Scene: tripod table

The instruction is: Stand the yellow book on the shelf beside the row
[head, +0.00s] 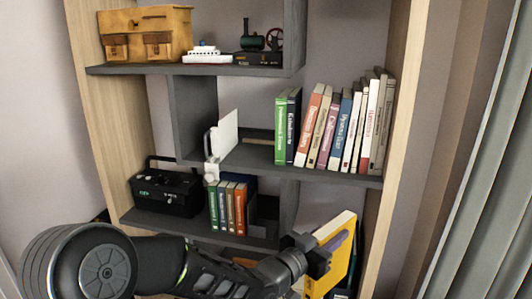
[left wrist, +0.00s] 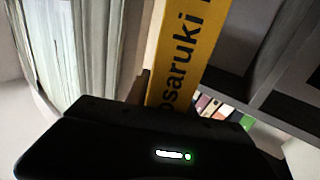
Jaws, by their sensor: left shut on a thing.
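The yellow book (head: 334,260) is held upright, slightly tilted, in my left gripper (head: 318,257) at the lower right of the head view. In the left wrist view the yellow book (left wrist: 185,50) shows its spine with large dark letters, rising from behind the dark gripper body (left wrist: 150,140). The row of books (head: 335,125) stands on the middle shelf (head: 300,170), some of them leaning; the held book is below this shelf's level. A second, shorter row of books (head: 228,205) stands on the lower left shelf. My right gripper is not in view.
A black toolbox-like case (head: 167,192) stands on the lower left shelf (head: 190,229). A white panel-like object (head: 226,135) stands left of the tall row. The upper shelf (head: 180,69) holds a wooden chest (head: 145,35) and models. A grey curtain (head: 485,190) hangs at right.

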